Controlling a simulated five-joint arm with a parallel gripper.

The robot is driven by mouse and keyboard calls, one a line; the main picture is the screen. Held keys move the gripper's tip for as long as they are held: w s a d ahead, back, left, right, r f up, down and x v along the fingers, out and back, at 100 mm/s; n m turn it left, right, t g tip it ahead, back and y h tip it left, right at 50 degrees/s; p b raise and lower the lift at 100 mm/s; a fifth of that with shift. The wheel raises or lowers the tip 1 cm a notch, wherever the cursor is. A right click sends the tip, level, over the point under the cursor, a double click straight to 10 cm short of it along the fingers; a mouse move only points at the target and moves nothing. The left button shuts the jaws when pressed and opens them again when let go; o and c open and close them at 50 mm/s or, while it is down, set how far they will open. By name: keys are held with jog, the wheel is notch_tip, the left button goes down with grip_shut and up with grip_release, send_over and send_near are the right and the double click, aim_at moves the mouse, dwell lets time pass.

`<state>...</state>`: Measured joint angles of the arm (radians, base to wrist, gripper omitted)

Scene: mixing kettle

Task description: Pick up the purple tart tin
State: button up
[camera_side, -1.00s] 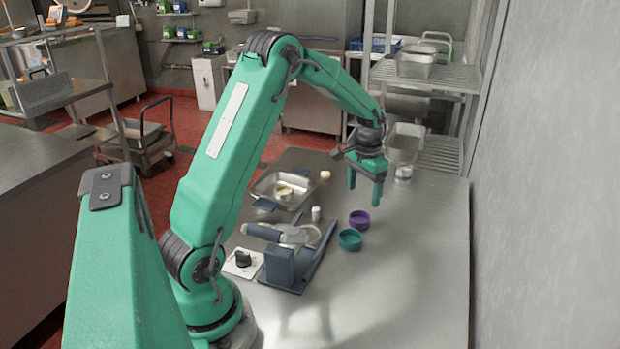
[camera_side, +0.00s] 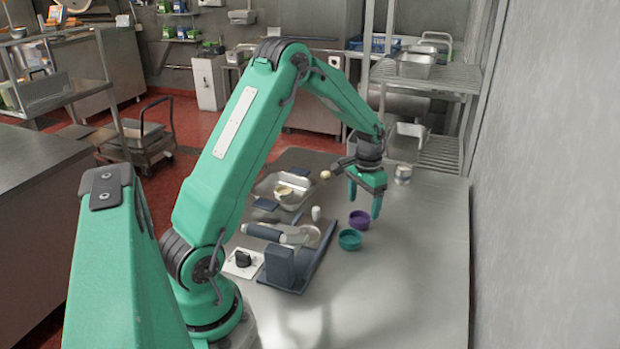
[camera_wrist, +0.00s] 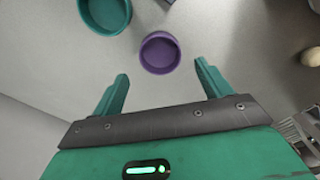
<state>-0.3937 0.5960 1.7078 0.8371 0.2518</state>
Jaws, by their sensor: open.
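The purple tart tin (camera_side: 359,220) stands upright on the steel table, just behind a teal tin (camera_side: 349,240). My gripper (camera_side: 364,202) is open and empty, above the table close to the purple tin. In the wrist view the purple tin (camera_wrist: 160,53) lies ahead of and between the two fingertips (camera_wrist: 162,68), and looks empty. I see no contact between the fingers and the tin. The teal tin also shows in the wrist view (camera_wrist: 104,12), cut by the top edge.
A metal tray (camera_side: 284,189) with a pale round item stands left of the tins. A pale round object (camera_wrist: 311,57) is at the wrist view's right. Table right of the tins is clear.

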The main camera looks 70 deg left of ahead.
aim_at(361, 221)
jog(key=shift+s+a+f, duration=0.1)
jog(key=shift+f, duration=1.9)
jog(key=c, duration=1.1)
